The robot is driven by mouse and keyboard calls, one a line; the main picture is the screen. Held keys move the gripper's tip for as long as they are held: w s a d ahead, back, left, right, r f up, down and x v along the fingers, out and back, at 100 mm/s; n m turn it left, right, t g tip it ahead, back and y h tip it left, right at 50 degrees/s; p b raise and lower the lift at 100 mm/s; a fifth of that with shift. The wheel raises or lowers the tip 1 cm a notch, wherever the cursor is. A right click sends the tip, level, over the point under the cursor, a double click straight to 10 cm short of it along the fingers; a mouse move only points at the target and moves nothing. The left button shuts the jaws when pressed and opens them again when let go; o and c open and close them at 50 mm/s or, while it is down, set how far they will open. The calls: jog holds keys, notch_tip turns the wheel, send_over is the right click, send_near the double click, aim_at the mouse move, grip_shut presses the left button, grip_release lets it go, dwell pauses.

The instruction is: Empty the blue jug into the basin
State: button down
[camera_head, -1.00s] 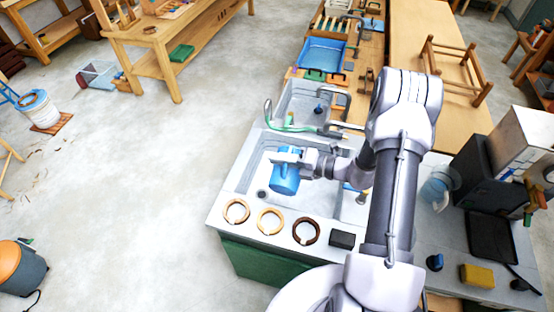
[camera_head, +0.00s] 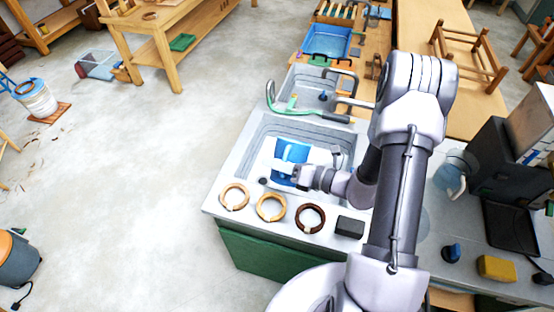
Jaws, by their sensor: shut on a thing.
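The blue jug (camera_head: 291,153) is in my gripper (camera_head: 291,173), over the near basin (camera_head: 318,134) of the grey double sink. The gripper is shut on the jug, and its fingers and wrist cover part of it. The jug looks tipped over, but its mouth and what is in it cannot be made out. No stream of liquid is clear to see.
Three rings, a light one (camera_head: 234,197), a tan one (camera_head: 271,207) and a dark one (camera_head: 309,218), lie along the counter's front edge beside a black block (camera_head: 350,227). A curved tap (camera_head: 282,108) stands between the basins. A yellow sponge (camera_head: 496,268) lies at right.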

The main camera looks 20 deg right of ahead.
aim_at(274, 180)
jog(key=shift+s+a+f+n+b, duration=0.2)
jog(key=shift+s+f+n+b, duration=0.1)
jog(key=shift+f+n+b, duration=0.1)
notch_tip(274, 180, down, 2)
jog(key=n+b, duration=0.1)
jog(key=b, duration=0.3)
jog(key=shift+f+t, duration=0.25)
jog(key=shift+t, duration=0.05)
notch_tip(274, 180, down, 6)
jog(key=n+t+b, duration=0.1)
jog(key=n+b, duration=0.5)
jog(key=b, duration=0.9)
jog(key=shift+w+d+f+n+y, duration=0.1)
jog(key=shift+n+y, duration=0.2)
jog(key=shift+n, duration=0.1)
jog(key=shift+r, duration=0.2)
